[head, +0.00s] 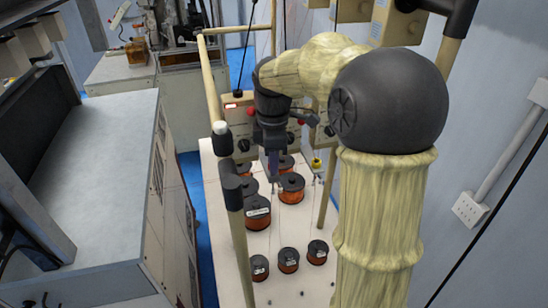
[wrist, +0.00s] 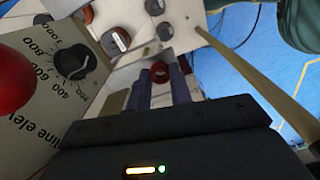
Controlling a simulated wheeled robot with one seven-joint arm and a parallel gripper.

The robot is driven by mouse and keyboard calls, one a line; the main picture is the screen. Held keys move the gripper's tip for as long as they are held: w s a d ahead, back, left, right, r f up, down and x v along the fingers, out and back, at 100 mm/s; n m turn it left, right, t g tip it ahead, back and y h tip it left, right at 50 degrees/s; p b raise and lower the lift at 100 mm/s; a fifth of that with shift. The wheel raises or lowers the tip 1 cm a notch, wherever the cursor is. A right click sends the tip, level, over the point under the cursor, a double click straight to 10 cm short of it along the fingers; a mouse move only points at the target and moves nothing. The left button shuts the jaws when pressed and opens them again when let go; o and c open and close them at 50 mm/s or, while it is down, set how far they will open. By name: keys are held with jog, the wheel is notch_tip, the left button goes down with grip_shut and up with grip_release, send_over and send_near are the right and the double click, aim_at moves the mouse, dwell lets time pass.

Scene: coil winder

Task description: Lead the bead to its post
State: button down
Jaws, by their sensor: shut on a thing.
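My gripper (head: 272,170) points down over the back part of the white bench top (head: 213,190). In the wrist view its two fingers (wrist: 160,82) close around a small dark red bead (wrist: 159,70), which shows between the fingertips. In the head view the bead is too small or hidden to make out. A small yellow piece (head: 317,163) on a thin upright stands right of the gripper. I cannot tell which upright is the bead's post.
Copper-wound spools stand below the gripper, including a large one (head: 257,212) and a small front one (head: 288,260). A dial panel (wrist: 65,85) with a red knob (wrist: 12,78) is close left in the wrist view. A pale pole (head: 212,85) runs along the bench's left side.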

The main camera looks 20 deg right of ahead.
jog(key=shift+s+a+f, duration=0.1)
jog(key=shift+f, duration=0.25)
jog(key=shift+f, duration=0.1)
jog(key=shift+f, duration=0.1)
jog(key=shift+f+b, duration=0.3)
jog(key=shift+b, duration=0.15)
jog(key=c, duration=1.2)
grip_release()
jog(key=shift+r+p, duration=1.15)
jog(key=shift+r, duration=0.55)
